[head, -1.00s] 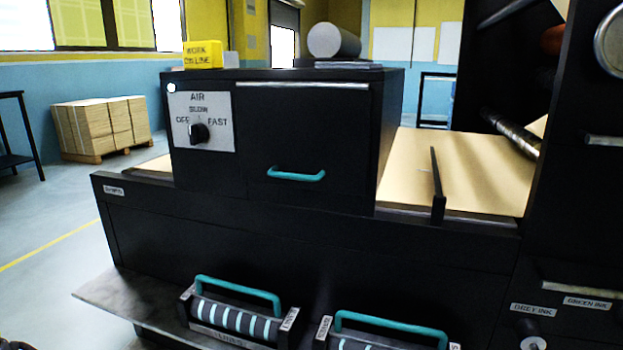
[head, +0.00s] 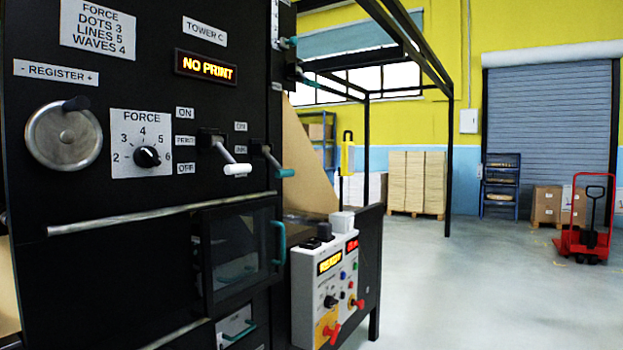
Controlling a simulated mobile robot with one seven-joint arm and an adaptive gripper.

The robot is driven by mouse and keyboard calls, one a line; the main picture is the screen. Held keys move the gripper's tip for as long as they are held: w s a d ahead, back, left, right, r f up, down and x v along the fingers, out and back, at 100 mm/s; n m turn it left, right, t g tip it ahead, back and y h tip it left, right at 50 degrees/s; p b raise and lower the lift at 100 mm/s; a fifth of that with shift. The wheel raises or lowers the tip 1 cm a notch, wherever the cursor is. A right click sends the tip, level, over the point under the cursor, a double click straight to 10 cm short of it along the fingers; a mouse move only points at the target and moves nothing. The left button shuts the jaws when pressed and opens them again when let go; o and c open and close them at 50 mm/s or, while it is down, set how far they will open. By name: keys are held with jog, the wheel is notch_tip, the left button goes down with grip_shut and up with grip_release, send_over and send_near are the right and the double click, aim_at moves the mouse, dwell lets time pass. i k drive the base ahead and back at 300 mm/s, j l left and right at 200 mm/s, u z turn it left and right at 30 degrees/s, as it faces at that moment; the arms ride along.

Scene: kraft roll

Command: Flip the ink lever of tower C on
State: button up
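In the head view, tower C is a black panel with a "TOWER C" label (head: 205,31) and a lit "NO PRINT" display (head: 207,67). A lever with a white handle (head: 237,169) slopes down to the right, beside labels reading ON above and OFF below. To its right, a lever with a teal handle (head: 285,172) also slopes down, near a small ON label (head: 240,126). The middle labels beside both levers are too small to read surely, so I cannot tell which is the ink lever. My gripper is not in view.
A force knob (head: 147,156) and a register handwheel (head: 64,136) sit left of the levers. A metal rail (head: 160,213) crosses below. A control box (head: 326,284) stands lower right. Open floor (head: 480,290) lies right; a red pallet truck (head: 586,236) stands there.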

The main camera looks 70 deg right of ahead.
aim_at(280, 173)
jog(key=z, duration=1.75)
jog(key=i+l+u, duration=0.25)
jog(key=i+l, duration=0.5)
jog(key=i, duration=0.15)
